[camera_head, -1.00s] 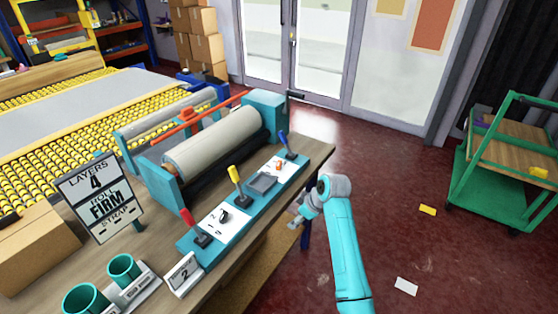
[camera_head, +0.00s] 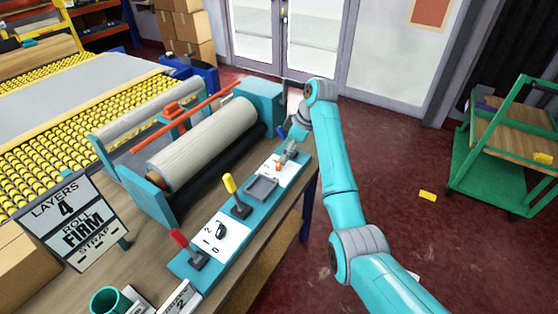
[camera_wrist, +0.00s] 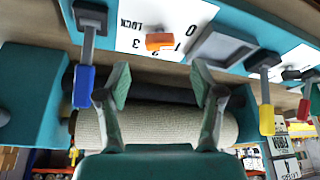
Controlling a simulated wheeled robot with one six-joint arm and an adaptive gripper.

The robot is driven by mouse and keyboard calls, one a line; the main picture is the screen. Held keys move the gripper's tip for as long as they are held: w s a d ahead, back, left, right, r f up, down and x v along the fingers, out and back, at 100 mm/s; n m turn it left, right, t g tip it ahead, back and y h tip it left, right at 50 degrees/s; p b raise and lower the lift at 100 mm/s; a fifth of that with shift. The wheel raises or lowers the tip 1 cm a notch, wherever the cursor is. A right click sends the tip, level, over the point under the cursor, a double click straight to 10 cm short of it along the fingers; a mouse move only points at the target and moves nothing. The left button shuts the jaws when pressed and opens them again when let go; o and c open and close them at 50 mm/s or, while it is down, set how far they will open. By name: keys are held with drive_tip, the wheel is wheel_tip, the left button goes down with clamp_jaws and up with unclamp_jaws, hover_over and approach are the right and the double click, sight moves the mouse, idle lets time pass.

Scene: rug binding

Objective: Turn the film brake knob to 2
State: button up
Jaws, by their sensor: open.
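The orange knob (camera_wrist: 159,41) sits on a white dial plate (camera_wrist: 128,42) marked LOCK, 3, 2, 1 and 0. Its exact pointing is hard to read. In the head view the knob (camera_head: 279,166) shows small near the far end of the teal control panel. My gripper (camera_head: 290,150) is over that end of the panel. In the wrist view my gripper (camera_wrist: 162,84) is open and empty, its fingers spread to either side of the knob's line and apart from it. A small card (camera_head: 180,299) at the panel's near end shows a 2, partly cut off.
A blue lever (camera_wrist: 84,86) stands beside the dial; a yellow lever (camera_head: 229,184) and a red lever (camera_head: 180,238) stand farther along. A black knob (camera_head: 220,229) has its own dial. The film roll (camera_head: 205,140) lies behind the panel. A sign (camera_head: 75,222) reads FIRM.

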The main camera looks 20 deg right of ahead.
sight(279, 163)
drive_tip(key=shift+x, duration=3.2)
drive_tip(key=c, duration=1.1)
